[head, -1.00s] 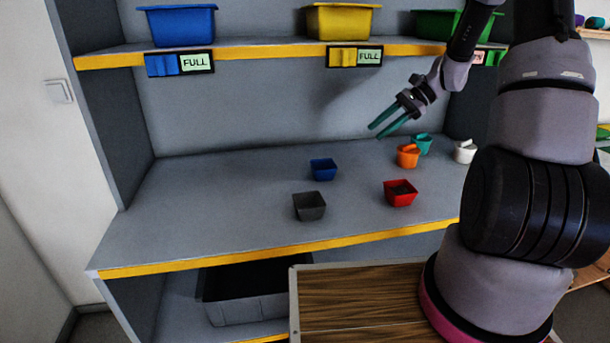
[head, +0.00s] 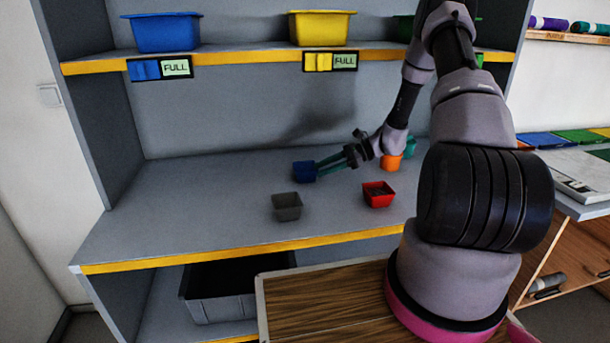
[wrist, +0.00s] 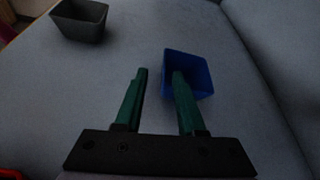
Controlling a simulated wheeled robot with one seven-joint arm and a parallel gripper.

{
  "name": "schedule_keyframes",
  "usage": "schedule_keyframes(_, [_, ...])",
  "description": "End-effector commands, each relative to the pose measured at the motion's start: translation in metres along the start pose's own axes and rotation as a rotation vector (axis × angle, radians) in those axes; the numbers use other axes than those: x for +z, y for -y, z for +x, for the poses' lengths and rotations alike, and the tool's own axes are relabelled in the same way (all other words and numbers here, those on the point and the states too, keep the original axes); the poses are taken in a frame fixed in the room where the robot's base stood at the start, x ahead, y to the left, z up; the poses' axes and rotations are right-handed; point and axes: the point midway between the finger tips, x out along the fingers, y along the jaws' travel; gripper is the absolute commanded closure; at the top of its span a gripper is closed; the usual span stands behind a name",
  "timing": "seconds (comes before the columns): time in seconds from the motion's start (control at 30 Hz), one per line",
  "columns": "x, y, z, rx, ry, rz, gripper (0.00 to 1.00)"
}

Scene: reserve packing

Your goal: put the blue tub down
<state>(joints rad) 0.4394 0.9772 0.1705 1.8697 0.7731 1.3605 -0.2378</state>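The small blue tub (head: 303,171) stands on the counter, behind and slightly right of the grey tub. In the head view my gripper (head: 320,166) reaches in from the right, low over the counter, with its green fingertips at the blue tub's right side. In the wrist view the fingers (wrist: 160,72) are apart. One fingertip overlaps the blue tub (wrist: 198,76) and the other is outside it, with a gap to the rim. I cannot tell whether the overlapping finger is inside the tub or above it.
A grey tub (head: 286,207) and a red tub (head: 378,195) stand nearer the counter's front edge. An orange tub (head: 391,162) stands beside my arm. Blue (head: 166,33) and yellow (head: 320,29) bins sit on the shelf above, over labels reading FULL. The counter's left part is clear.

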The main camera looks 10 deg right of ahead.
Motion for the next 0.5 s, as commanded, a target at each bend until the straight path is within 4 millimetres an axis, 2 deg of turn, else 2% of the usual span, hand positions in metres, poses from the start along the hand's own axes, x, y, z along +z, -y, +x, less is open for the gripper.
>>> schedule_keyframes(0.3, [0.003,0.006,0.044,0.004,0.001,-0.001,0.61])
schedule_keyframes(0.5, [0.003,0.006,0.050,0.002,0.000,-0.001,0.61])
